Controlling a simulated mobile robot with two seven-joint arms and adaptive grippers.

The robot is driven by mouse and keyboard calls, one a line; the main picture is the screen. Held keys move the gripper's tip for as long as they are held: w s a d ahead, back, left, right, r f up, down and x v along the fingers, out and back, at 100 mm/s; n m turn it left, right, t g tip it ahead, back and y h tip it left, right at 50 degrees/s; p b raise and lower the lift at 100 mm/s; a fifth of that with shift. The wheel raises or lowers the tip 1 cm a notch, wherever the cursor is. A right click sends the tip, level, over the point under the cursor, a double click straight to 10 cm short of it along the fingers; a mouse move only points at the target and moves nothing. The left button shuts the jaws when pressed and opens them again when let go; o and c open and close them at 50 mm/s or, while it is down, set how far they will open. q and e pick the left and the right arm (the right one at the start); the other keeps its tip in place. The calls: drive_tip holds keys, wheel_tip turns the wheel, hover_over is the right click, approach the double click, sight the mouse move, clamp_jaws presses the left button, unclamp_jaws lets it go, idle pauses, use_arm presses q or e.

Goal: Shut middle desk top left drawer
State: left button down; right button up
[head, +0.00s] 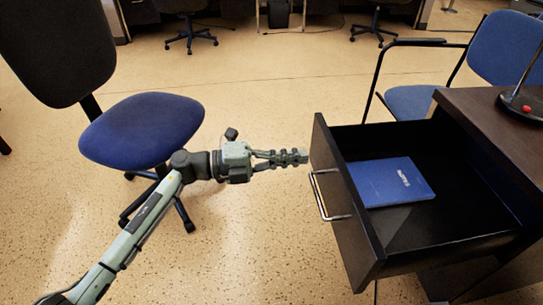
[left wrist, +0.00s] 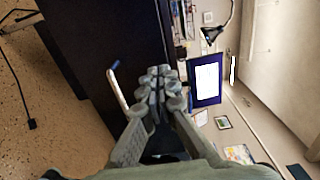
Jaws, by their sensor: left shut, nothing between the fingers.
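The desk's top drawer (head: 341,205) is dark and pulled well out in the head view. A blue book (head: 389,182) lies inside it. The drawer front carries a silver bar handle (head: 327,195), which also shows in the left wrist view (left wrist: 117,90). My left gripper (head: 304,157) is shut and empty. Its fingertips are just left of the drawer front, a little above the handle; I cannot tell whether they touch it. In the left wrist view my left gripper (left wrist: 160,73) points toward the dark drawer front (left wrist: 115,45). My right gripper is not in view.
A blue office chair (head: 141,130) stands left of my left arm. A blue armchair (head: 410,100) stands behind the drawer. The desk top (head: 500,125) holds a lamp (head: 520,103). The speckled floor left of the drawer is mostly clear.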

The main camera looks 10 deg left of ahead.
sight(330, 154)
use_arm(q)
drive_tip(key=x, duration=0.4)
drive_tip(key=shift+w+d, duration=0.1)
drive_tip(key=shift+d, duration=0.2)
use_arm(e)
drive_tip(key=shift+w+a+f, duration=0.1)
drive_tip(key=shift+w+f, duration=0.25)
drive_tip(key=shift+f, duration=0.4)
use_arm(q)
drive_tip(key=shift+d, duration=0.1)
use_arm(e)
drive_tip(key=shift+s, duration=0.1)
